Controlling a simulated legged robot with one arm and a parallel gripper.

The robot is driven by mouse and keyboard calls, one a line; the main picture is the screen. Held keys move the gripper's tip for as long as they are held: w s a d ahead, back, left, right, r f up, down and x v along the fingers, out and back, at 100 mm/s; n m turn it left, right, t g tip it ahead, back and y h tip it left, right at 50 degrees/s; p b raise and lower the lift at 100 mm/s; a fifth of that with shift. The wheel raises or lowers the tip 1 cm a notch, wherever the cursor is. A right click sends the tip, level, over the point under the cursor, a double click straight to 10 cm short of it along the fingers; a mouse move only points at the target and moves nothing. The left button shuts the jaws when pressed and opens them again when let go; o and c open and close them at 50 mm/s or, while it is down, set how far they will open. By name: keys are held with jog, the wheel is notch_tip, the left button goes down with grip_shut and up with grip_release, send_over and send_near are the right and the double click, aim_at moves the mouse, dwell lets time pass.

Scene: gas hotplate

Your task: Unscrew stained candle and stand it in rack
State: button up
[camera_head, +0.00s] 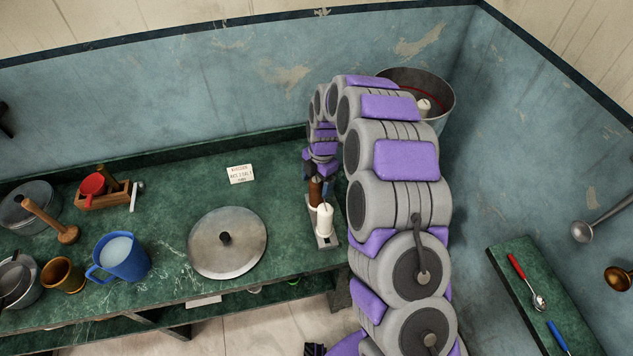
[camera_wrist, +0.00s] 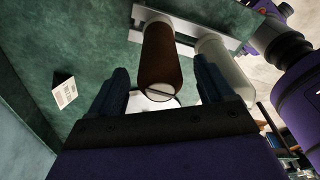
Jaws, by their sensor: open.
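The stained brown candle (camera_wrist: 160,50) is between the two fingers of my open gripper (camera_wrist: 160,84) in the wrist view. I see a gap on either side of it. Its far end meets the pale grey rack plate (camera_wrist: 180,22). A white candle (camera_wrist: 225,68) stands beside it on the rack, just right of the right finger. In the head view the brown candle (camera_head: 315,189) and white candle (camera_head: 325,218) stand upright on the rack (camera_head: 328,241). My gripper (camera_head: 321,184) is partly hidden there by the arm.
A metal pot (camera_head: 440,97) with a white candle inside stands in the back corner, partly behind my arm. A round lid (camera_head: 227,262), blue jug (camera_head: 120,258) and sign (camera_head: 240,174) are left of the rack. The counter between sign and rack is clear.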

notch_tip(320, 180, up, 17)
jog(key=w+d+p, duration=0.1)
jog(key=shift+w+d+f, duration=0.15)
jog(key=shift+d+f, duration=0.05)
jog(key=shift+d, duration=0.15)
jog(key=s+d+r+m+b, duration=0.1)
jog(key=s+d+r+m, duration=0.4)
jog(key=s, duration=0.5)
jog(key=s+d+r+m+b, duration=0.1)
jog(key=s+d+r+m, duration=0.15)
jog(key=s+m, duration=0.65)
jog(key=s+d+f+m+b, duration=0.1)
jog(key=s+d+f+m, duration=0.1)
jog(key=s+m, duration=0.4)
jog(key=s+d+f+m+h, duration=0.1)
jog(key=s+d+m, duration=0.4)
jog(key=s, duration=1.1)
jog(key=shift+s+f+m+g+b, duration=0.15)
jog(key=shift+f+m+g+b, duration=0.25)
jog(key=shift+m, duration=0.5)
